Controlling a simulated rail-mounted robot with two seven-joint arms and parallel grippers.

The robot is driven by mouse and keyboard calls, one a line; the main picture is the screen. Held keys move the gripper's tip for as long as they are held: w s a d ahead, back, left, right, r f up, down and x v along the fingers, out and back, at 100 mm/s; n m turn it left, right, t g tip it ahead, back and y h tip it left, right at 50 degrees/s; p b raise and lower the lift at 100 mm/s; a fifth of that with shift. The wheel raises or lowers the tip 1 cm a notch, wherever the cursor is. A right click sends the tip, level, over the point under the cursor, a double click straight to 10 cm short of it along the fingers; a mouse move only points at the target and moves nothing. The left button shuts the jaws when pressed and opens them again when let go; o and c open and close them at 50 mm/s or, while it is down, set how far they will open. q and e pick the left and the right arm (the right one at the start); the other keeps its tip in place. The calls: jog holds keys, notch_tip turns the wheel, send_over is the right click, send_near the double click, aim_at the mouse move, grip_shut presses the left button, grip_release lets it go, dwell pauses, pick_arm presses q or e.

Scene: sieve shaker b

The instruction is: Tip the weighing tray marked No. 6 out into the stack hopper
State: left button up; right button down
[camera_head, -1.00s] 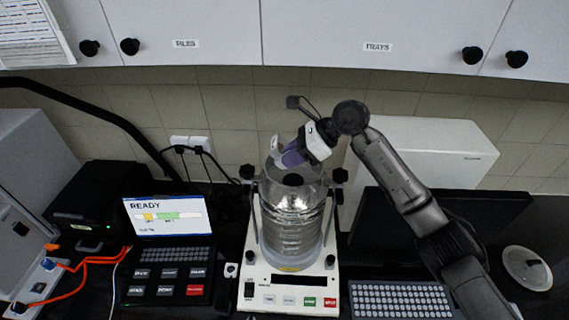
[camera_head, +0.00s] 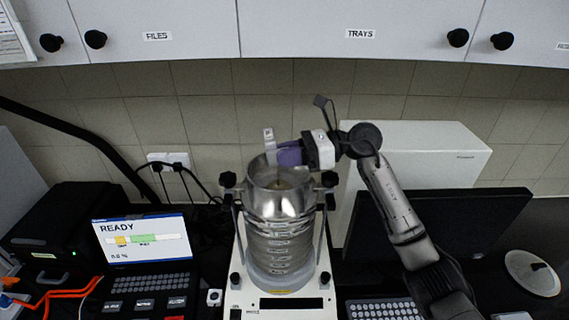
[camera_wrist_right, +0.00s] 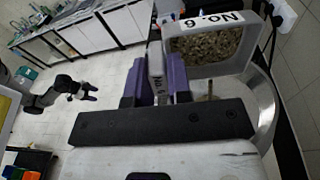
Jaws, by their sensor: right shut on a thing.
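The weighing tray marked No. 6 (camera_wrist_right: 208,45) shows in the right wrist view, with tan grains inside against its wall. In the head view it is a pale, see-through shape (camera_head: 269,142), turned on edge just above the hopper. The stack hopper (camera_head: 281,200) is the metal funnel on top of the sieve stack, with a small tan patch inside. My left gripper (camera_wrist_right: 90,90) shows far off in the wrist view, fingers apart and empty.
The sieve stack (camera_head: 281,245) stands on the white shaker (camera_head: 285,312) between clamp posts with black knobs. A READY display (camera_head: 142,238) is at left. A dark monitor (camera_head: 440,225) and white box (camera_head: 420,150) are at right. Cupboards hang above.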

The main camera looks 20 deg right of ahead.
pick_arm(q)
notch_tip(320, 180, down, 9)
jog(key=b, duration=0.8)
jog(key=shift+r, duration=0.2)
pick_arm(e)
jog(key=y, duration=0.2)
jog(key=d+t+y, duration=0.1)
jog(key=y, duration=0.1)
jog(key=shift+s+d+f, duration=0.2)
jog(key=shift+f, duration=0.2)
pick_arm(q)
notch_tip(320, 180, up, 22)
jog(key=p, duration=2.2)
jog(key=shift+a, duration=0.2)
pick_arm(e)
notch_tip(320, 180, up, 5)
jog(key=g+h, duration=0.1)
jog(key=h, duration=0.5)
jog(key=g+h, duration=0.2)
jog(key=h, duration=0.5)
jog(key=g+h, duration=0.2)
jog(key=h, duration=0.5)
